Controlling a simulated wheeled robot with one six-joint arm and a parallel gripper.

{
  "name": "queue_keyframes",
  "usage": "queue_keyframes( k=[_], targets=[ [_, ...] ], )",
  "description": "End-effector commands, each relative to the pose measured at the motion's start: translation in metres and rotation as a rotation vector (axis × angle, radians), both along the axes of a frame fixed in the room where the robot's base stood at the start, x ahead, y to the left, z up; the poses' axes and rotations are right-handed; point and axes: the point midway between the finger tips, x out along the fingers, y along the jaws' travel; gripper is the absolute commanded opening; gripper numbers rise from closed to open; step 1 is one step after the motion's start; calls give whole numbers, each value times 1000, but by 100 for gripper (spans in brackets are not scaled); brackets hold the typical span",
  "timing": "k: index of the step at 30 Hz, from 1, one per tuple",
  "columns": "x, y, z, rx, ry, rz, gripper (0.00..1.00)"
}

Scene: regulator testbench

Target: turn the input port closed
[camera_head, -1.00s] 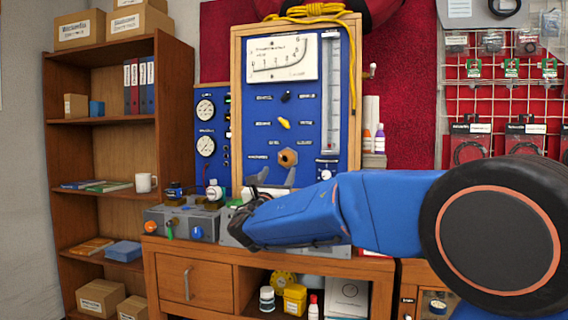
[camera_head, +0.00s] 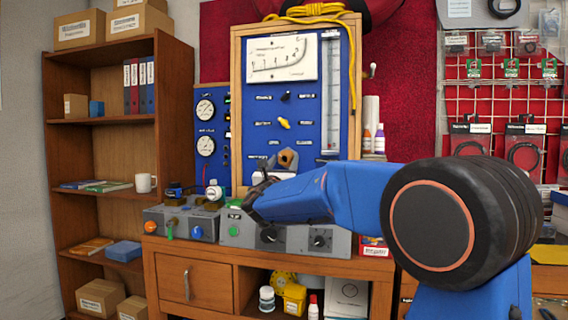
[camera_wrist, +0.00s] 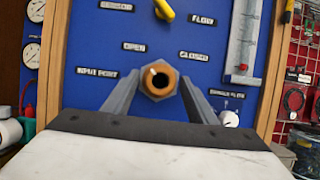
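The input port (camera_head: 288,158) is a round orange-brown fitting with a dark centre, low on the blue panel (camera_head: 306,108). It also shows in the wrist view (camera_wrist: 158,80), beneath the OPEN and CLOSED labels and right of the INPUT PORT label. My gripper (camera_wrist: 157,90) faces the panel with its two grey fingers apart, one on each side of the port. Gaps show between the fingers and the port, so it looks open and empty. How far the fingertips are from the panel is hard to tell. In the head view my gripper (camera_head: 272,166) is partly hidden.
A yellow knob (camera_wrist: 164,10) sits just above the port, and a flow tube (camera_wrist: 243,45) stands to its right. Grey control boxes (camera_head: 310,240) stand on the wooden bench (camera_head: 205,262) below. A gauge panel (camera_head: 207,125) is to the left.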

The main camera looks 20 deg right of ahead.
Motion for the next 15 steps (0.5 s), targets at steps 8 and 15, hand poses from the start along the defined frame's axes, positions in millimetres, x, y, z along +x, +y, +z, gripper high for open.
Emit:
queue_keyframes(
  k=[8,15],
  targets=[
    [0,0,0,1,-1,-1,20],
    [0,1,0,43,-28,0,20]
  ],
)
